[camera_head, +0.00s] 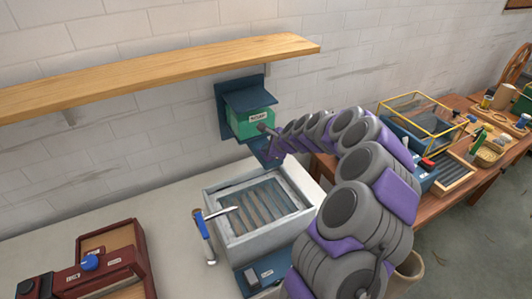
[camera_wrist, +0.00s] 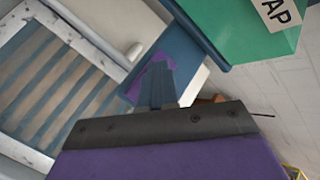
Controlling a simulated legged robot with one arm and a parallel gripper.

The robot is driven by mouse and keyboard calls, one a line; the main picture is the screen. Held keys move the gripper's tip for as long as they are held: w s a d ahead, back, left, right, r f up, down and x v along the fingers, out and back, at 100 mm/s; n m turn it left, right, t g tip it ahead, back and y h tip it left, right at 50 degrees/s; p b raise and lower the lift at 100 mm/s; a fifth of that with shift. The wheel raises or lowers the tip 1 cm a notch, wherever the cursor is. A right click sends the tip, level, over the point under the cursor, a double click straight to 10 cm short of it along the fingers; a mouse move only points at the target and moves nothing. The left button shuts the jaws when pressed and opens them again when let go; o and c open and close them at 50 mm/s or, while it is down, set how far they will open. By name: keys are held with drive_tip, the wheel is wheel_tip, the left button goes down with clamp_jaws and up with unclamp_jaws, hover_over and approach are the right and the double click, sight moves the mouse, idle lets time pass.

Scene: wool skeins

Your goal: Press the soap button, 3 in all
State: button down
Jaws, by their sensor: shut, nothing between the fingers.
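A green soap dispenser (camera_head: 252,123) with a white label hangs in a dark blue wall bracket (camera_head: 222,108) below the shelf. In the wrist view its green body (camera_wrist: 245,30) fills the upper right, with the label letters "AP" showing. My gripper (camera_head: 272,150) is close to the dispenser's lower right front in the head view. In the wrist view my gripper (camera_wrist: 157,82) is shut and empty, below and left of the green body. I cannot tell whether it touches the dispenser. I cannot make out the soap button clearly.
A wooden shelf (camera_head: 160,75) runs above. A dark red box (camera_head: 110,240) stands at lower left. A cluttered wooden table (camera_head: 440,190) is at right.

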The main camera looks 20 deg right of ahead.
idle(0.4)
drive_tip(key=shift+r+p, duration=0.9)
drive_tip(key=shift+p, duration=0.1)
wheel_tip(320, 180, up, 5)
drive_tip(key=p, duration=0.4)
idle(0.5)
